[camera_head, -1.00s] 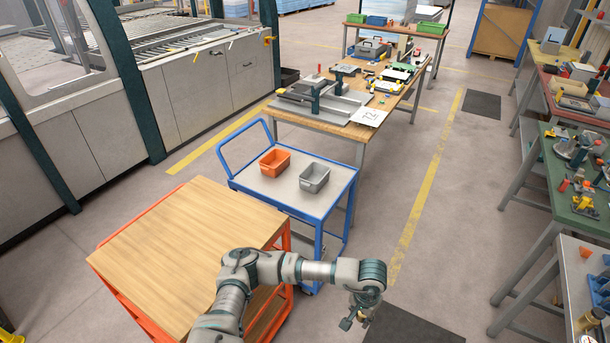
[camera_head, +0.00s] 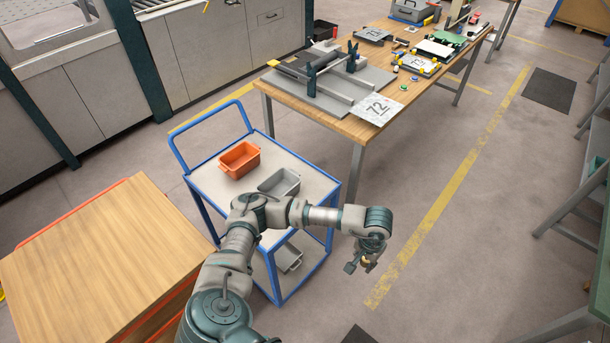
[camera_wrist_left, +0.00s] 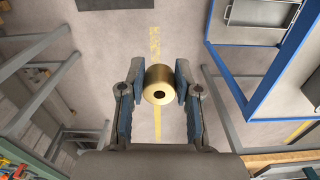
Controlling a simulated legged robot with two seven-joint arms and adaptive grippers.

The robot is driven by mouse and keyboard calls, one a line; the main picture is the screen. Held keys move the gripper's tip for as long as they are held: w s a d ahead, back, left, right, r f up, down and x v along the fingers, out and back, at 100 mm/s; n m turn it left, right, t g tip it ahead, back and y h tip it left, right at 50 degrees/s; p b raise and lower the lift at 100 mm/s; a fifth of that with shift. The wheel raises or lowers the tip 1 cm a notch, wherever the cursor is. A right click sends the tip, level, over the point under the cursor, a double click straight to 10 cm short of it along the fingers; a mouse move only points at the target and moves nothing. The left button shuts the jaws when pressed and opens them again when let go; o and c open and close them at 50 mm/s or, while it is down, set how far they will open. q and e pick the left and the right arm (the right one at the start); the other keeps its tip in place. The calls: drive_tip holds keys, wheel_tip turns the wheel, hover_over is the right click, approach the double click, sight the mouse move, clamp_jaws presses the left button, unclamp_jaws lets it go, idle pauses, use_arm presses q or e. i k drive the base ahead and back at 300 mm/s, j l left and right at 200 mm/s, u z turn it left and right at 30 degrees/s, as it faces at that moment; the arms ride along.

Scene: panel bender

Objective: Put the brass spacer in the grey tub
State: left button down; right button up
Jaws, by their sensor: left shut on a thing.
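My left gripper (camera_head: 365,263) is shut on the brass spacer (camera_wrist_left: 160,84), a short gold cylinder with a hole through it, held between the two fingers in the left wrist view. In the head view the spacer is small and partly hidden at the fingertips, over the floor to the right of the blue cart. The grey tub (camera_head: 279,183) stands on the cart's top shelf, behind my left arm, which hides part of its front. My right gripper is not in view.
An orange tub (camera_head: 239,160) stands left of the grey tub on the blue cart (camera_head: 208,178). Another grey container (camera_head: 289,258) sits on its lower shelf. A wooden-topped cart (camera_head: 100,260) is at front left, a workbench (camera_head: 349,124) behind.

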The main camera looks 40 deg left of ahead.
sight(278, 196)
drive_tip(key=i+u, duration=0.4)
drive_tip(key=i+l+u, duration=0.1)
drive_tip(key=i+u, duration=0.35)
drive_tip(key=i+l+u, duration=0.2)
drive_tip(key=i+u, duration=0.2)
